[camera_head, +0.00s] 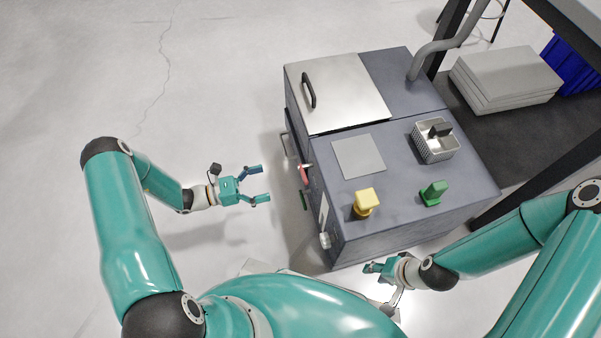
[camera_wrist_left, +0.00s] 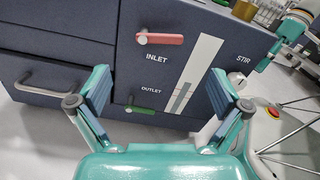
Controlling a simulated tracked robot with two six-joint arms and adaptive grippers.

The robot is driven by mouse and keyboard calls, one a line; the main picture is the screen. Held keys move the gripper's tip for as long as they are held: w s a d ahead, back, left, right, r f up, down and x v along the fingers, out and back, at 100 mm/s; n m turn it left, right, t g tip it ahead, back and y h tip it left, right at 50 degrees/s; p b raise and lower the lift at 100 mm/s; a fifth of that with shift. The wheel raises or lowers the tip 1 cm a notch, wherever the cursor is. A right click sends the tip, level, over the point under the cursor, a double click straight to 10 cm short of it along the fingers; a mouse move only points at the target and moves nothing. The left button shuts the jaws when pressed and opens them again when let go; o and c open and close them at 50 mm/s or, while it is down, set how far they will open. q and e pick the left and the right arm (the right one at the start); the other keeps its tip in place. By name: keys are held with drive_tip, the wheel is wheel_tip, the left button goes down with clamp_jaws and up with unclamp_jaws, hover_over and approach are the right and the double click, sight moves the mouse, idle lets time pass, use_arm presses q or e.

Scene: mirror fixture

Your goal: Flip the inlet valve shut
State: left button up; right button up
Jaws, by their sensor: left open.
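The inlet valve has a red lever (camera_wrist_left: 165,39) on the front of the dark grey cabinet, above the printed word INLET. In the left wrist view the lever lies about level, its pivot at its left end. It also shows in the head view (camera_head: 304,174) on the cabinet's left side. My left gripper (camera_head: 266,182) is open and empty, a short way left of the lever and not touching it. In the left wrist view its two fingers (camera_wrist_left: 153,92) are spread below the lever. My right gripper (camera_head: 371,267) is by the cabinet's near edge; its jaws are too small to judge.
A green outlet lever (camera_wrist_left: 141,110) sits below the inlet one. A drawer handle (camera_wrist_left: 45,84) is to the left. The cabinet top (camera_head: 395,215) carries a yellow piece (camera_head: 366,202), a green piece (camera_head: 433,192) and a metal basket (camera_head: 436,148). Floor left of the cabinet is clear.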

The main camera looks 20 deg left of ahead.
sight(302, 173)
use_arm(q)
drive_tip(key=b+x, duration=0.1)
drive_tip(key=x, duration=1)
drive_tip(key=shift+w+d+b, duration=0.15)
drive_tip(key=shift+b, duration=0.25)
drive_tip(key=shift+c, duration=0.2)
